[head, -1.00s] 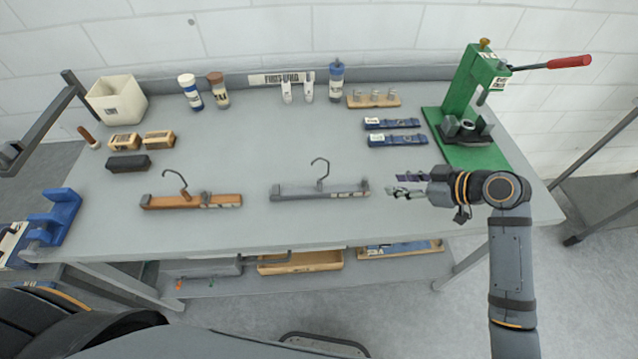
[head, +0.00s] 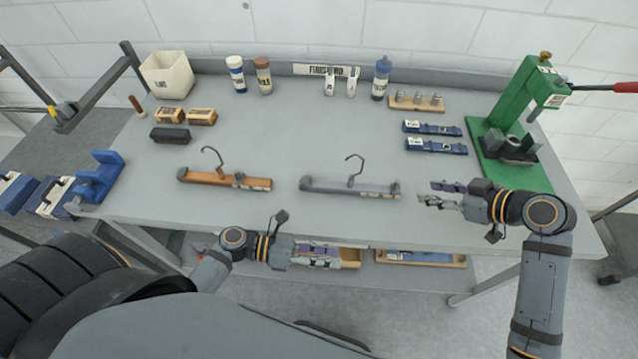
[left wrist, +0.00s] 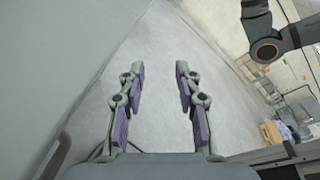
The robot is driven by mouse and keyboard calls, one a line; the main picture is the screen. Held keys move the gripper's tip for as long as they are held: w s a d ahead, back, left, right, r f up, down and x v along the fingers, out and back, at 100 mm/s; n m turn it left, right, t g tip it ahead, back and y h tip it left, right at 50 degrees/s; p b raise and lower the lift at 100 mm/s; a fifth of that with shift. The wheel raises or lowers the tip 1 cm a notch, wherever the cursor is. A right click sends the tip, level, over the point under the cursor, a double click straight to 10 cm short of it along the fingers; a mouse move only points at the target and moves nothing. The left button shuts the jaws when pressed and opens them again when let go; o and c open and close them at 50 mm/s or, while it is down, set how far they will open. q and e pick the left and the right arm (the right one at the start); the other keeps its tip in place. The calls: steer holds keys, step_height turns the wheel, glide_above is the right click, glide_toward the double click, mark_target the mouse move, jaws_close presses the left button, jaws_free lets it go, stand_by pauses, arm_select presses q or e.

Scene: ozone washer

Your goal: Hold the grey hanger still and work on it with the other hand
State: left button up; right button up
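The grey hanger (head: 350,187) lies flat near the front of the grey table, its hook pointing to the back. My right gripper (head: 442,194) is open and empty over the table, just right of the hanger's right end and apart from it. My left gripper (head: 318,255) is in front of the table's front edge, nearer to me than the hanger. In the left wrist view my left gripper (left wrist: 160,110) shows its fingers wide apart with nothing between them. A brown wooden hanger (head: 225,180) lies left of the grey one.
A green press (head: 520,110) with a red lever stands at the right. Two blue bars (head: 436,146) lie behind my right gripper.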

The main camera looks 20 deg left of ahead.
arm_select(q)
steer(key=shift+m+t+h, duration=0.3)
steer(key=shift+m+t, duration=0.4)
steer(key=shift+m, duration=0.2)
steer(key=w+r, duration=0.3)
steer(key=shift+w+a+r, duration=0.15)
steer(key=shift+a+r, duration=0.1)
steer(key=shift+r, duration=0.15)
steer(key=m+t+y, duration=0.2)
steer(key=m+t, duration=0.4)
glide_toward(356, 174)
steer(key=shift+r, duration=0.25)
steer(key=x, duration=1)
steer(key=shift+w+d+f, duration=0.2)
jaws_close()
